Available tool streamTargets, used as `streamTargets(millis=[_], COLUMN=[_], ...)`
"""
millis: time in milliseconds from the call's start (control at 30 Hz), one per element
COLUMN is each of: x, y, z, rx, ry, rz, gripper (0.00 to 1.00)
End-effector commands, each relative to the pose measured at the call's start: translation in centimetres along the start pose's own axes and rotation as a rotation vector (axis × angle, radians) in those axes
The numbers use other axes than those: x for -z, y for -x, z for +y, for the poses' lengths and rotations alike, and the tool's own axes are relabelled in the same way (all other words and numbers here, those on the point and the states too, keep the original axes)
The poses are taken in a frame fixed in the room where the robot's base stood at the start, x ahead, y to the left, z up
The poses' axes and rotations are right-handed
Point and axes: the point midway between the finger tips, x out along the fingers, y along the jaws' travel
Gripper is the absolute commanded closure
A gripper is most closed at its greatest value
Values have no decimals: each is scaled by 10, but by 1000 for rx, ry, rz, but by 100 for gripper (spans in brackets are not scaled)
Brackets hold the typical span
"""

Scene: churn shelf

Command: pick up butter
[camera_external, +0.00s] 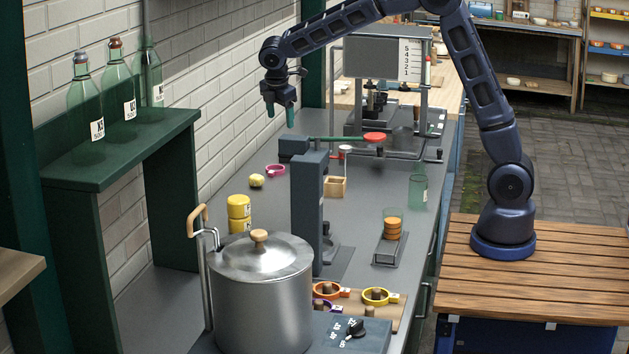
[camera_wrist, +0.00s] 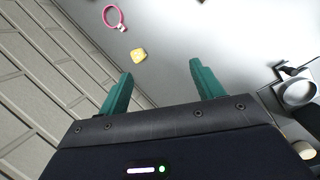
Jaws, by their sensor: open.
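A small pale yellow lump (camera_external: 256,180), which looks like the butter, lies on the grey counter near the brick wall. It also shows in the wrist view as a yellow block (camera_wrist: 138,55), beyond the fingertips and nearer the left finger. My gripper (camera_external: 280,111) hangs above the counter with its green fingers pointing down, apart from the lump. In the wrist view the two fingers (camera_wrist: 160,70) stand wide apart with nothing between them.
A pink ring (camera_external: 275,170) lies just beside the lump; it shows in the wrist view (camera_wrist: 114,17). Glass bottles (camera_external: 84,100) stand on the green shelf.

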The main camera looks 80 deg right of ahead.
Motion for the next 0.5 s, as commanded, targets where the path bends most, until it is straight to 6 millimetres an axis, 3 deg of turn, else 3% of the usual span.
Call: streamTargets(millis=[200,500], x=[29,58], y=[-57,-124], z=[42,79], rx=[26,56], ry=[142,303], rz=[-58,-114], gripper=[34,34])
